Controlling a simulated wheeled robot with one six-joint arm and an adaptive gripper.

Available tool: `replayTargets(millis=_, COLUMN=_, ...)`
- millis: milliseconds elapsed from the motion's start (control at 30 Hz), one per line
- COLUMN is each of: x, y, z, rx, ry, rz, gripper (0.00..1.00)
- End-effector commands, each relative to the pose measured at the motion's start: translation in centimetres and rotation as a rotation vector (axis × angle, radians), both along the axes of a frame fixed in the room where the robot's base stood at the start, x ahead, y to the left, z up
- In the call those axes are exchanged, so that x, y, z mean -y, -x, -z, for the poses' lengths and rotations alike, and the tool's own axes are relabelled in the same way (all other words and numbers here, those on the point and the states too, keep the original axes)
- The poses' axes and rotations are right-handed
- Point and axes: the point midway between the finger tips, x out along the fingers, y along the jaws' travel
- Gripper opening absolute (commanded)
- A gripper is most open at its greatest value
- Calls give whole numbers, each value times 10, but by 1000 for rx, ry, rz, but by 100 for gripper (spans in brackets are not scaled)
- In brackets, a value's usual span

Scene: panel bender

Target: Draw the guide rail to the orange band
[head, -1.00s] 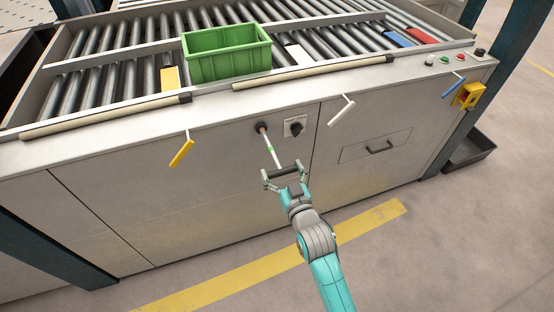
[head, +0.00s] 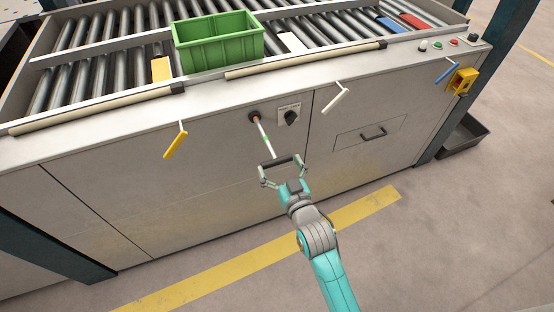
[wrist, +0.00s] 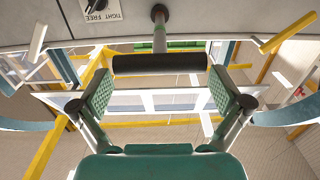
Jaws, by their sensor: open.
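The guide rail (head: 268,147) is a thin pale rod coming out of a dark round socket in the machine's front panel. It has a green band (head: 265,139) partway along and a reddish-orange mark (head: 257,121) close to the socket. A dark crossbar handle (head: 277,161) is on its outer end; it also shows in the wrist view (wrist: 160,64). My gripper (head: 284,168) is open and empty, its fingers spread to either side of the handle. In the wrist view, my gripper (wrist: 160,90) has the handle just ahead of its fingertips, apparently apart from them.
A black knob (head: 291,117) on a plate sits right of the socket; the wrist view shows its plate (wrist: 100,10) reading "TIGHT" and "FREE". Yellow (head: 175,144), white (head: 336,97) and blue (head: 446,70) levers stick out from the panel. A green bin (head: 219,45) stands on the rollers.

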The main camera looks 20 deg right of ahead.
Motion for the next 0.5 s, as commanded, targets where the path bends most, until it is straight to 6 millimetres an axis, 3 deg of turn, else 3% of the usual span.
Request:
replayTargets(millis=300, x=0, y=56, z=1, rx=-3, ry=0, rz=0, gripper=100)
replayTargets(millis=500, x=0, y=83, z=1, rx=-1, ry=0, rz=0, gripper=100)
